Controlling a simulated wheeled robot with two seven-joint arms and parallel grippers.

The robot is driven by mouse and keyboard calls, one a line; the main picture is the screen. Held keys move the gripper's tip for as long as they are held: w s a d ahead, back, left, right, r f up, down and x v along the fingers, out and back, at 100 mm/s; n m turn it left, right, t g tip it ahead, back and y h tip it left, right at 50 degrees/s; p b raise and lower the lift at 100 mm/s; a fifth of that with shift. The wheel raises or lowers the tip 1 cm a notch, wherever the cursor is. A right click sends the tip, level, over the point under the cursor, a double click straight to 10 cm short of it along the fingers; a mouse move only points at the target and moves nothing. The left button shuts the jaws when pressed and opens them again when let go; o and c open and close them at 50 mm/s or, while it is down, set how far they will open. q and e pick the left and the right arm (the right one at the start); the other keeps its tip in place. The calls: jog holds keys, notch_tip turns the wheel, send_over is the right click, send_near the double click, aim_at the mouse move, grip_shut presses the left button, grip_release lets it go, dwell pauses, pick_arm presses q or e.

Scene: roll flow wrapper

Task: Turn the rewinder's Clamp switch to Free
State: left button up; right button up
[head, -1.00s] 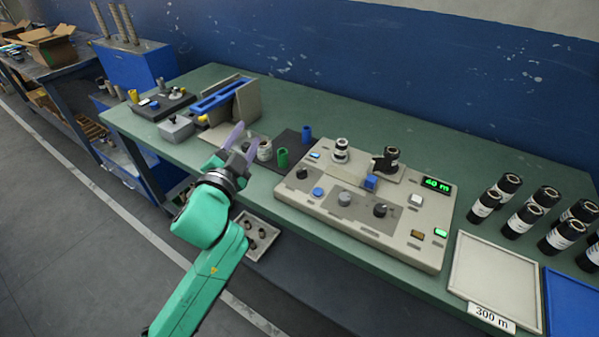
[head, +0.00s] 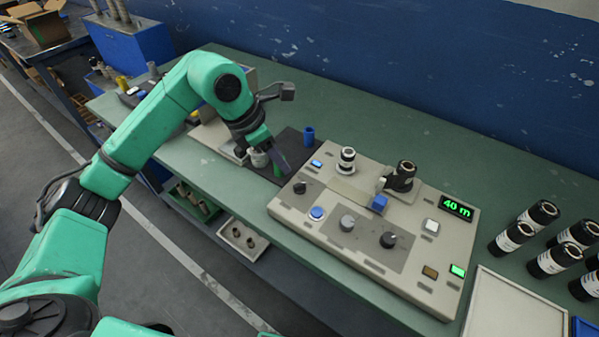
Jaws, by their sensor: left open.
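The rewinder (head: 415,258) is a beige panel on the green bench. Its front face carries a black knob (head: 300,187) at the left, a grey knob (head: 347,222) and a darker knob (head: 388,240). The lettering is too small to read, so I cannot tell which is the Clamp switch. A blue button (head: 317,214) sits between the left and grey knobs. My left gripper (head: 268,157) is open, left of the rewinder and apart from its knobs, above the dark mat. It partly covers a green cylinder and a white roll there. My right gripper is not in view.
Two spindles with rolls (head: 347,158) (head: 402,175) and a blue block (head: 379,203) rise from the rewinder. A display (head: 457,207) reads 40 m. A blue cylinder (head: 308,136) stands behind its left end. Black rolls (head: 530,222) and a white tray (head: 515,305) are at the right.

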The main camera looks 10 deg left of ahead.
pick_arm(q)
send_near(300, 184)
jog(key=f, duration=0.1)
jog(key=p+x, duration=0.1)
jog(key=x, duration=0.5)
jog(key=shift+w+d+f+p, duration=0.15)
jog(key=shift+w+p, duration=0.15)
jog(key=shift+d+f, duration=0.15)
jog(key=shift+f, duration=0.25)
grip_shut()
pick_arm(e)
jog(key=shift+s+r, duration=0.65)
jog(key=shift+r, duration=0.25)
